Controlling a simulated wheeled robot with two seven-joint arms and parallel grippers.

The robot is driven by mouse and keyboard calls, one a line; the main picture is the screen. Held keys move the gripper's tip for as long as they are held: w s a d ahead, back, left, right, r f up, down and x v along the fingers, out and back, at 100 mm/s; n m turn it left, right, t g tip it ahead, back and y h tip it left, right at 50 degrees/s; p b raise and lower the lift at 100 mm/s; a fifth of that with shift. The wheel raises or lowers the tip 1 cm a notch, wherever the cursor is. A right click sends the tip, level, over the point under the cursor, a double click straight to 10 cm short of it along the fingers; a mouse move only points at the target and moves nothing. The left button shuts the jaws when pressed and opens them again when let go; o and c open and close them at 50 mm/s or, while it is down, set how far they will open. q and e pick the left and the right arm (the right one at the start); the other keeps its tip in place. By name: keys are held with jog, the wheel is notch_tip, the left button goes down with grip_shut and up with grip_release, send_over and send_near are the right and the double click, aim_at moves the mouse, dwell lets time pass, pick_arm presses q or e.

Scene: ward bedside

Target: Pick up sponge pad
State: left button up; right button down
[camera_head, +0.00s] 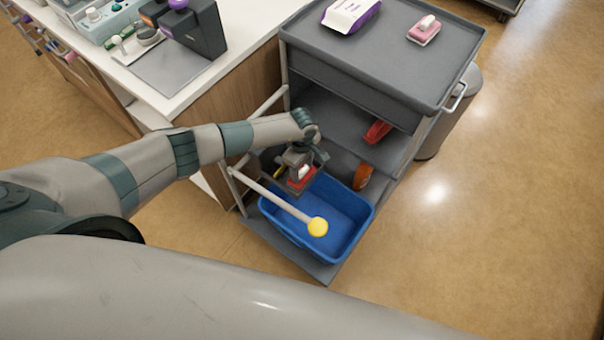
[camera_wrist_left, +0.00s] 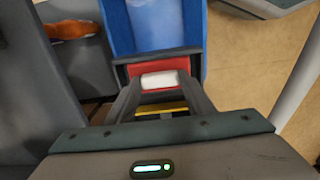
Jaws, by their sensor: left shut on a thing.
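My left gripper (camera_head: 300,178) is shut on a red sponge pad (camera_head: 304,177) with a white grip on top. It is over the back left part of the blue bin (camera_head: 347,249), on the cart's lowest level. In the left wrist view the fingers (camera_wrist_left: 162,98) close on the pad's white grip (camera_wrist_left: 165,80), and the red face (camera_wrist_left: 157,68) shows beyond it. Whether the pad touches the bin is hard to tell. A similar pink pad (camera_head: 422,36) with a white grip lies on the cart top. My right gripper is not in view.
The grey cart (camera_head: 385,62) has a red item (camera_head: 377,131) on a shelf and an orange item (camera_head: 362,177) lower down. A purple-and-white pack (camera_head: 350,14) lies on top.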

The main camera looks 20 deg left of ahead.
aim_at(302, 170)
pick_arm(q)
jog(key=shift+r, duration=0.1)
jog(key=shift+r+p, duration=0.45)
jog(key=shift+r, duration=0.05)
notch_tip(302, 170, up, 4)
jog(key=shift+f+p, duration=0.25)
jog(key=shift+p, duration=0.9)
jog(key=s+d+r+p, duration=0.6)
jog(key=d, duration=0.3)
jog(key=shift+s+d+r+p, duration=0.15)
jog(key=shift+s+d+p, duration=0.15)
jog(key=shift+s+p, duration=0.1)
